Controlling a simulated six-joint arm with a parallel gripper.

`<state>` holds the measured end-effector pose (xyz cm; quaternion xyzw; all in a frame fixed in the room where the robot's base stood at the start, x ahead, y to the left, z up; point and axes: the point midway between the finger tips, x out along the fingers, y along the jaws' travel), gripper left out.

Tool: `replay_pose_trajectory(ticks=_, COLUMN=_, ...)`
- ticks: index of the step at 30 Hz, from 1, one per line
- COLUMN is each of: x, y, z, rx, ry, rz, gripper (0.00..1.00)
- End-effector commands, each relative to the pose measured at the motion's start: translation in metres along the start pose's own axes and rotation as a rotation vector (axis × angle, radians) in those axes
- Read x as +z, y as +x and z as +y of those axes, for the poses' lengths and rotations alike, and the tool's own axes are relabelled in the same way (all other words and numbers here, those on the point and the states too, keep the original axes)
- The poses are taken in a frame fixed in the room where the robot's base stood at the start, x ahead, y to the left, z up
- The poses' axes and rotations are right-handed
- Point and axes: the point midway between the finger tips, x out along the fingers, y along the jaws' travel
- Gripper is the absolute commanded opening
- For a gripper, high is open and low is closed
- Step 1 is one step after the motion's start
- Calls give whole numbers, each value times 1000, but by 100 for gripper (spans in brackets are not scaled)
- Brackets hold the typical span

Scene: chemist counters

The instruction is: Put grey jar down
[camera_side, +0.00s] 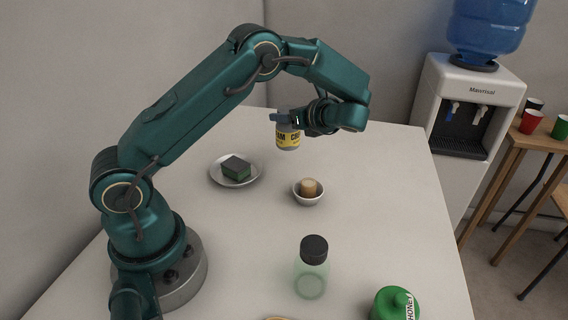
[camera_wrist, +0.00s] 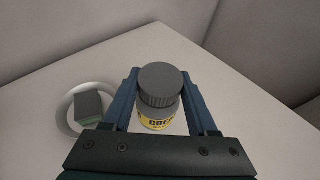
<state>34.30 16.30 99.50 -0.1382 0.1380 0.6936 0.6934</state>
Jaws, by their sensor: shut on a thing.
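A grey-lidded jar (camera_side: 288,137) with a yellow label is held upright by my gripper (camera_side: 298,118), above the white counter. In the wrist view the same jar (camera_wrist: 159,97) sits between the two blue fingers of my gripper (camera_wrist: 162,100), its ribbed grey lid uppermost. The fingers are shut on it from both sides. In the side view the jar's base appears clear of the counter (camera_side: 400,200), near its back part. The jar's lower part is partly hidden by the gripper body in the wrist view.
A plate with a dark green sponge (camera_side: 236,168) lies left of the jar; the plate (camera_wrist: 66,124) also shows in the wrist view. A small bowl (camera_side: 308,199) holds a tan thing. A clear black-capped bottle (camera_side: 312,268) and green honey container (camera_side: 394,304) stand nearer the front. The counter's right side is clear.

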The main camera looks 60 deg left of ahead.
Motion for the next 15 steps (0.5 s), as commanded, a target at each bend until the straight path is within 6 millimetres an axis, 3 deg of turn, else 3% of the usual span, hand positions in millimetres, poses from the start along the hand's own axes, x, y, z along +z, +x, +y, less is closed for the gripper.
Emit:
replay_pose_trajectory(ticks=8, x=-15, y=-3, z=-11, rx=1, ry=2, rz=0, gripper=0)
replay_pose_trajectory(ticks=15, x=-44, y=10, z=-11, rx=1, ry=3, rz=-1, gripper=0)
